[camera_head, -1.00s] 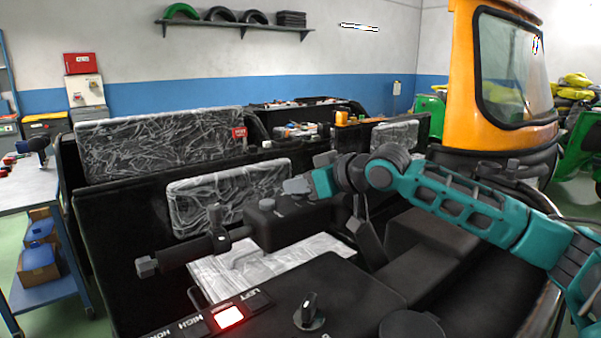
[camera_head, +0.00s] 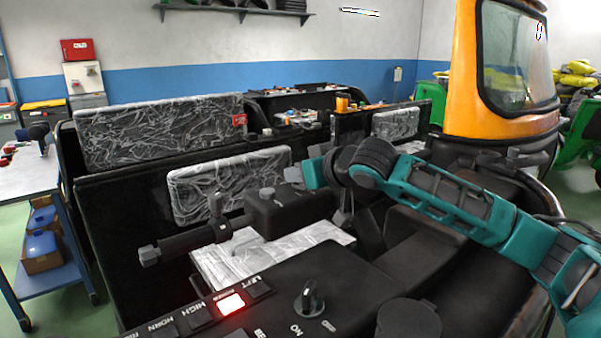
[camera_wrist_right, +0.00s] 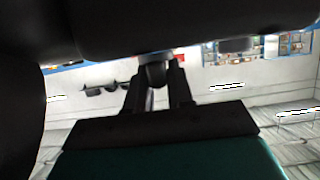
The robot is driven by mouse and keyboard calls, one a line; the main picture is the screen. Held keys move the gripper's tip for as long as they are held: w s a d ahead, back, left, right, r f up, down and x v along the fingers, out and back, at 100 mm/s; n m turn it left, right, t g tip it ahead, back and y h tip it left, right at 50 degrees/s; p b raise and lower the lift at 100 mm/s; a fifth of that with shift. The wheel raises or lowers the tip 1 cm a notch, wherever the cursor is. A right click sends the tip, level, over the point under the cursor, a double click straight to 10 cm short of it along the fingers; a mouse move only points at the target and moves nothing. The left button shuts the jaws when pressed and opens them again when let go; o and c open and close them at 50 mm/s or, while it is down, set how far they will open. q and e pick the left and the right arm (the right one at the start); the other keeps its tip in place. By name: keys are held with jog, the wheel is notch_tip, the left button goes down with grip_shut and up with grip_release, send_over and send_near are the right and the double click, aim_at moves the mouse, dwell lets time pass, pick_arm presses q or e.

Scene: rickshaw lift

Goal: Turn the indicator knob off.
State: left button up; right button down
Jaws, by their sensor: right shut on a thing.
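The indicator knob (camera_head: 267,191) is a small grey knob on top of a black box (camera_head: 285,212) at the handlebar. My right gripper (camera_head: 281,182) reaches it from the right, with its thin fingers hard to make out in the head view. In the right wrist view, which looks upside down, my right gripper (camera_wrist_right: 155,92) is shut on the rounded knob (camera_wrist_right: 155,74) against the dark box. The knob's pointing direction cannot be told. A red-lit button (camera_head: 231,303) glows on the front panel. My left gripper is not in view.
Another black knob (camera_head: 309,299), near the word ON, stands on the front panel beside several labelled buttons. The black handlebar grip (camera_head: 188,242) juts left from the box. A plastic-wrapped seat back (camera_head: 225,185) stands behind. A blue-framed workbench (camera_head: 25,180) is at the left.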

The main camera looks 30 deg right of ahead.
jog(key=c, duration=1.1)
grip_release()
jog(key=shift+s, duration=0.1)
jog(key=b+v, duration=0.5)
jog(key=v, duration=0.7)
jog(key=shift+s+r, duration=0.15)
jog(key=shift+s, duration=0.2)
